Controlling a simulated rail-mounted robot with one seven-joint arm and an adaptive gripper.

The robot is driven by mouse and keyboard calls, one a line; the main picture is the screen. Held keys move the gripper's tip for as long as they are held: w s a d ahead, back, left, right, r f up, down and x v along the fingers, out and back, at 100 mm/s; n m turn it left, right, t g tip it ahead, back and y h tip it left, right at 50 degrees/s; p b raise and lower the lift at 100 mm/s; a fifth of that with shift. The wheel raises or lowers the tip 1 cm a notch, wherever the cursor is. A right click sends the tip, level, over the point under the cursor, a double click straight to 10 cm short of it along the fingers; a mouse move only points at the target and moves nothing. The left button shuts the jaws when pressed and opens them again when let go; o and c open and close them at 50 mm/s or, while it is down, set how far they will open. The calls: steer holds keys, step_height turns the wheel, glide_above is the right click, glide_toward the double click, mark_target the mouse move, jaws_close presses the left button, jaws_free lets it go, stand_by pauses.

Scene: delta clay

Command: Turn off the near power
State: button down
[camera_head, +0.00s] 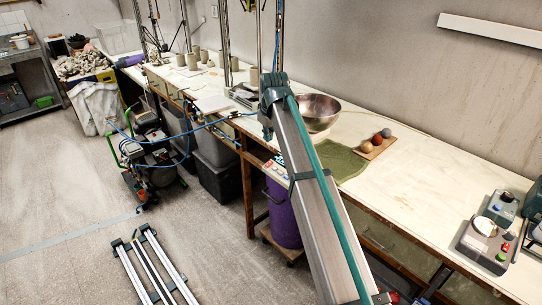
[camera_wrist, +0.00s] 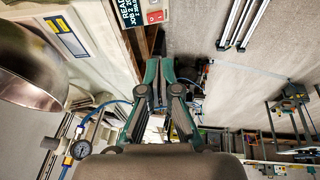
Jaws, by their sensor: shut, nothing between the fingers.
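My gripper (camera_wrist: 159,72) is shut and empty in the wrist view, its two green-tipped fingers close together. A small white-and-red switch plate (camera_wrist: 155,16) is at the top of the wrist view, beyond the fingertips and apart from them. A dark sign with white lettering (camera_wrist: 130,10) is beside it. In the head view, my arm rises across the bench and hides most of the gripper. A grey machine (camera_head: 484,238) with a red and a green button stands on the bench at the right. I cannot tell which control is the near power.
A metal bowl (camera_head: 316,108) stands on the long workbench (camera_head: 405,190), beside a green mat (camera_head: 340,163) and a board with several balls (camera_head: 378,145). A pressure gauge (camera_wrist: 80,149) with a blue hose is near my gripper. Floor left of the bench is partly open.

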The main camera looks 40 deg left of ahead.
mark_target(269, 162)
steer(key=p+x, duration=0.1)
steer(key=x, duration=0.3)
steer(key=p+x, duration=0.1)
steer(key=x, duration=0.3)
steer(key=w+d+p+x, duration=0.1)
steer(key=x, duration=0.3)
steer(key=shift+a+f, duration=0.1)
steer(key=shift+f, duration=0.2)
steer(key=shift+w+f, duration=0.2)
steer(key=shift+f, duration=0.35)
